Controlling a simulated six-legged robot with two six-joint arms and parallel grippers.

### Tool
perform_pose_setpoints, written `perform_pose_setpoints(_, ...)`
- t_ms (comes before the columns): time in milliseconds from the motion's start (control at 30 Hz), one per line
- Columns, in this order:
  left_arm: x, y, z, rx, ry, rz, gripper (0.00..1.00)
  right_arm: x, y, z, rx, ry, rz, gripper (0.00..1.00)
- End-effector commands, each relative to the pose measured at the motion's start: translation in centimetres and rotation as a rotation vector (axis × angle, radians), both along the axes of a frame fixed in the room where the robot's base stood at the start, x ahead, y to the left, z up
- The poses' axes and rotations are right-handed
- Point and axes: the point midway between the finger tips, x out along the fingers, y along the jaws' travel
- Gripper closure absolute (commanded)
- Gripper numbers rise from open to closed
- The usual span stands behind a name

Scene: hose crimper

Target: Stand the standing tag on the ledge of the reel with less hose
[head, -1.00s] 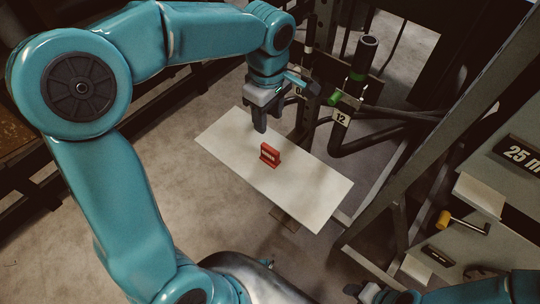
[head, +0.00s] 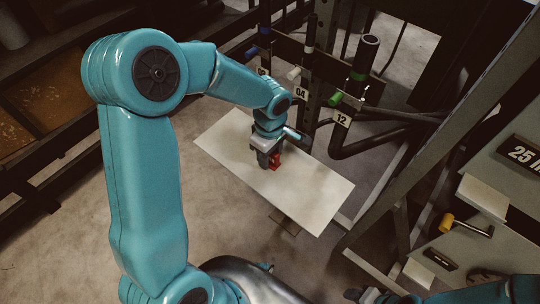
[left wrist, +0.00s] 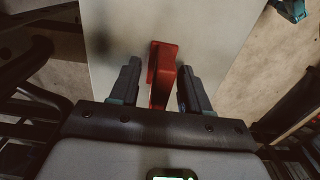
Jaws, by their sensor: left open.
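The red standing tag (head: 276,160) stands upright on a white board (head: 318,190) in the head view. In the left wrist view the tag (left wrist: 162,72) lies between the two fingers of my left gripper (left wrist: 156,85), with a gap on each side. My left gripper (head: 268,163) is open and low over the board, partly hiding the tag in the head view. No hose reels can be made out clearly. My right gripper (head: 380,296) is partly seen at the bottom edge of the head view, and its jaws cannot be made out.
A rack with hoses and number labels 04 (head: 301,93) and 12 (head: 342,119) stands behind the board. At the right is a machine with a sign reading 25 (head: 524,154), a small pale ledge (head: 483,198) and a yellow-handled crank (head: 447,222). The board's right part is clear.

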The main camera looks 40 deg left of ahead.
Motion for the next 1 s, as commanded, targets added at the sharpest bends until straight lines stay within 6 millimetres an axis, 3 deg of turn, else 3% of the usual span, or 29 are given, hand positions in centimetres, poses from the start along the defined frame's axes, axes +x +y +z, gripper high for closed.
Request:
perform_pose_setpoints(233,0.0,0.0,-0.2,0.000,0.000,0.000,0.56,0.0,0.0,0.0,0.000,0.000,0.000,0.51)
perform_pose_setpoints(367,0.0,0.0,-0.2,0.000,0.000,0.000,0.99,0.0,0.0,0.0,0.000,0.000,0.000,0.51)
perform_pose_setpoints(767,0.0,0.0,0.2,0.001,-0.002,0.000,1.00,0.0,0.0,0.0,0.000,0.000,0.000,0.51)
perform_pose_setpoints(867,0.1,0.0,1.2,0.002,-0.003,0.000,1.00,0.0,0.0,0.1,0.000,0.000,0.000,0.51)
perform_pose_setpoints(1000,0.1,0.0,3.9,0.002,-0.006,0.001,1.00,0.0,0.0,0.4,0.000,0.000,0.000,0.51)
